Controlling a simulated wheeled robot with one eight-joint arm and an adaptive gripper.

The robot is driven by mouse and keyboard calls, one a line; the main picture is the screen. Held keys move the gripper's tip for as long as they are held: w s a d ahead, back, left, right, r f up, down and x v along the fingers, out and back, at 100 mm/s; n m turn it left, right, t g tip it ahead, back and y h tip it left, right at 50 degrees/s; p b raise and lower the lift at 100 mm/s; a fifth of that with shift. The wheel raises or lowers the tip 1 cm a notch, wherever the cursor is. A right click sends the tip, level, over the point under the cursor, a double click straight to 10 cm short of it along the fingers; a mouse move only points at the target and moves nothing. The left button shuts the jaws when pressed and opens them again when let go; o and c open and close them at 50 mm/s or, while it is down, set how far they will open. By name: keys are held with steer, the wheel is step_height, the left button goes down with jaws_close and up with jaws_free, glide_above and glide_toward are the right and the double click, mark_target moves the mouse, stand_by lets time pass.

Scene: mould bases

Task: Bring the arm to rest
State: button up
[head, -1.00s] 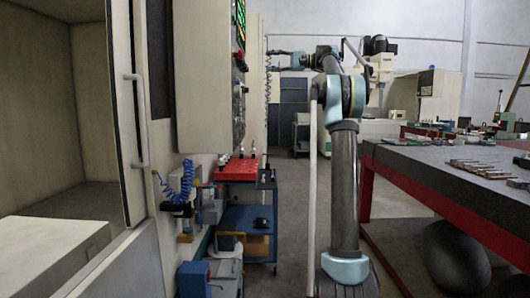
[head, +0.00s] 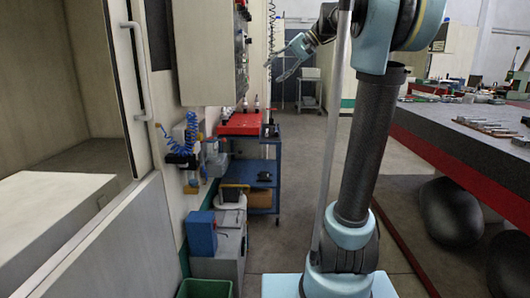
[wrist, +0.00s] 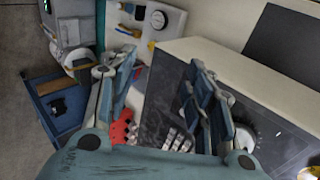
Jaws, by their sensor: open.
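My gripper (head: 272,70) is in the upper middle of the head view, at the end of my raised arm. Its two fingers point left and a little down, towards the machine's control panel (head: 241,55). In the wrist view my gripper (wrist: 158,75) has its fingers spread apart with nothing between them. Beyond the fingers, a dark panel (wrist: 160,110) with keys and a dial shows; I cannot tell the distance to it.
A blue cart (head: 262,168) with a red top stands beside the machine, left of my arm. A dark-topped table (head: 450,130) with tools is on the right. A cream machine door (head: 122,90) stands at left. Grey floor is clear between the cart and table.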

steer(key=s+d+f+h, duration=0.3)
steer(key=s+d+f, duration=0.2)
steer(key=s+f, duration=0.5)
steer(key=s+d+f+h, duration=0.3)
steer(key=s+f, duration=0.7)
steer(key=f, duration=0.9)
steer(key=s+d+f+n+t+h, duration=0.1)
steer(key=s+d+f+h, duration=0.3)
steer(key=s+f, duration=0.6)
step_height(320, 180, down, 5)
steer(key=d, duration=0.2)
steer(key=shift+d+r, duration=0.2)
steer(key=shift+d, duration=0.2)
steer(key=shift+w+f, duration=0.2)
steer(key=shift+w, duration=0.15)
